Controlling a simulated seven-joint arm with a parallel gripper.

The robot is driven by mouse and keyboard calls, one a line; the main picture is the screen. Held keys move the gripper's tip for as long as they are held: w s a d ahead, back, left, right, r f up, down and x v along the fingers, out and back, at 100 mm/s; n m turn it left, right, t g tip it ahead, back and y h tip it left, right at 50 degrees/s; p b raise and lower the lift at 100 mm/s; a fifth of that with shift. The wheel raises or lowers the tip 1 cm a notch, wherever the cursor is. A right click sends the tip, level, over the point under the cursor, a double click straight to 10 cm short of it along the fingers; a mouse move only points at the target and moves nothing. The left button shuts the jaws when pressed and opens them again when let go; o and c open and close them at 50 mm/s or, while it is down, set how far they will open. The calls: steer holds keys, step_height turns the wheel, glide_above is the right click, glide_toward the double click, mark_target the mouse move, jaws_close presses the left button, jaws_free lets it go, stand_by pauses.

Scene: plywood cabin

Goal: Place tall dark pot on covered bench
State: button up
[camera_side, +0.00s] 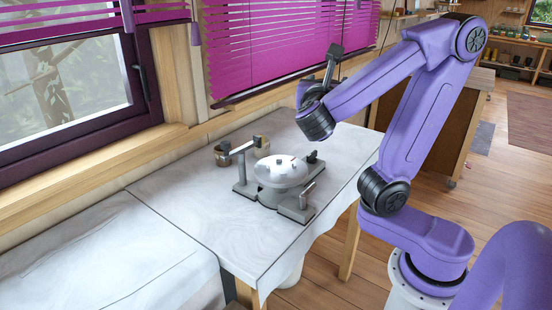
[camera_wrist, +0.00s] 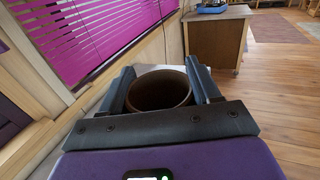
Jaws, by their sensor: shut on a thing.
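In the wrist view my gripper (camera_wrist: 160,72) is shut on a round dark brown pot (camera_wrist: 160,92), one finger on either side of it. The pot's open mouth and dark inside face the camera; its lower part and height are hidden. In the side view I cannot make out the pot; my wrist is above the far end of the cloth-covered surface. White cloth covers that surface (camera_side: 178,195). A second white-covered surface (camera_side: 90,250) adjoins it at the left; I cannot tell which one is the bench.
A grey metal device with a round silver top (camera_side: 281,170) stands mid-cloth. Pink blinds (camera_side: 285,45) hang close behind my arm. The left cloth is clear.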

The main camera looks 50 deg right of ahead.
step_height(320, 180, up, 11)
steer(key=w+a+r+n+t+y, duration=0.2)
steer(key=w+a+t, duration=0.15)
steer(key=w, duration=0.65)
steer(key=w+a+r+n+t+y, duration=0.2)
steer(key=w+a, duration=0.2)
steer(key=w, duration=0.6)
steer(key=w+a+f+n+t+y, duration=0.1)
steer(key=w+f+n+t+y, duration=0.15)
steer(key=w, duration=0.75)
steer(key=w+a+f+n+t+y, duration=0.1)
steer(key=w+n+t+y, duration=0.15)
steer(key=w, duration=0.75)
steer(key=shift+g+y, duration=0.4)
steer(key=shift+g, duration=0.05)
steer(key=shift+s+f, duration=0.15)
steer(key=shift+f, duration=9.9)
steer(key=shift+s+f, duration=0.1)
steer(key=shift+f, duration=9.95)
steer(key=shift+f, duration=0.1)
steer(key=o, duration=1.1)
steer(key=shift+f, duration=0.1)
steer(key=shift+o, duration=0.2)
